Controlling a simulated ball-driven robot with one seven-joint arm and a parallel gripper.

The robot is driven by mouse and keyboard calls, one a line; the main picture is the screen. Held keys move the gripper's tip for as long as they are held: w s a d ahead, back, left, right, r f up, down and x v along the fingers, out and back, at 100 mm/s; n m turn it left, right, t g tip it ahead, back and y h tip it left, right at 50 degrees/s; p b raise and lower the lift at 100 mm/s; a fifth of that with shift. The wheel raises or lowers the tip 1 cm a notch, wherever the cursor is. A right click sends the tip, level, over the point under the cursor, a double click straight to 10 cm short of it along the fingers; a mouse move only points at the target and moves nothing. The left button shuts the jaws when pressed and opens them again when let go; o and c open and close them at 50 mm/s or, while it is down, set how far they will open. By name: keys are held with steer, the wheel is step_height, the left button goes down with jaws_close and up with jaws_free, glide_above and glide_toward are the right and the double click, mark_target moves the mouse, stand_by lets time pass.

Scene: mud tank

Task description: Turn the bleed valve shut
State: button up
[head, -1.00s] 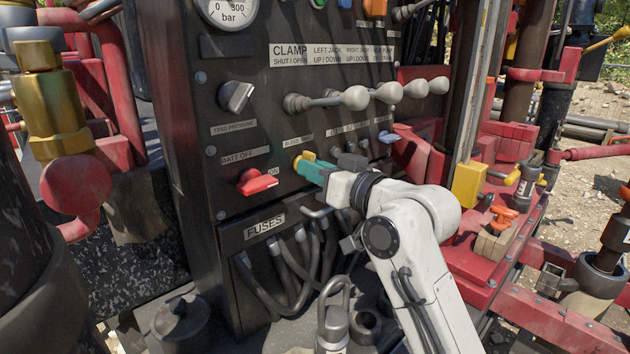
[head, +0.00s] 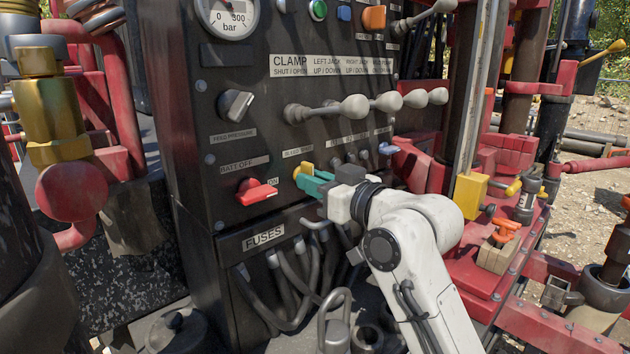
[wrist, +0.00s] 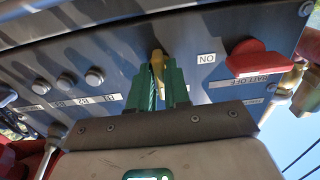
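The bleed valve is a small yellow handle (head: 302,170) on the dark control panel, under the label "BLEED". It also shows in the wrist view (wrist: 158,62), between the green fingers. My gripper (head: 310,182) reaches it from the front right, its green fingers one on each side of the handle. In the wrist view my gripper (wrist: 160,80) appears shut on the handle, though the exact contact is partly hidden between the fingers.
A red battery switch (head: 256,191) sits just left of the valve and shows in the wrist view (wrist: 256,60). Several levers with pale knobs (head: 354,107) stick out above. Hoses (head: 290,275) hang below the FUSES label. Small knobs sit to the right of the valve.

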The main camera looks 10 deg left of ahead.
steer(key=o, duration=0.3)
steer(key=shift+r, duration=0.1)
steer(key=shift+o, duration=0.2)
steer(key=v, duration=1)
steer(key=shift+s+d, duration=0.25)
steer(key=shift+d, duration=0.05)
steer(key=s+d+f+m+g+h+p, duration=0.1)
steer(key=s+d+f+m+h+p, duration=0.25)
steer(key=f, duration=0.55)
steer(key=s+d+f+m+g+h+p, duration=0.1)
steer(key=s+d+f+h, duration=0.2)
steer(key=s+d+f, duration=0.45)
steer(key=s+d+f+m+g+h+p, duration=0.1)
steer(key=s+d+f+m+h+p, duration=0.2)
steer(key=f, duration=0.7)
steer(key=s+d+f+m+g+h+p, duration=0.1)
steer(key=s+d+f+g, duration=0.1)
steer(key=s, duration=0.6)
steer(key=s+d+f+m+g+h, duration=0.1)
steer(key=s+d+f+g+h, duration=0.1)
steer(key=s+d+f, duration=0.2)
steer(key=s+d+f+m+g+h+p, duration=0.1)
steer(key=s+d+f+g+h, duration=0.1)
steer(key=s+d, duration=0.6)
steer(key=s+f+g, duration=0.1)
steer(key=s, duration=0.4)
steer(key=shift+f+p, duration=0.25)
steer(key=shift+p, duration=0.1)
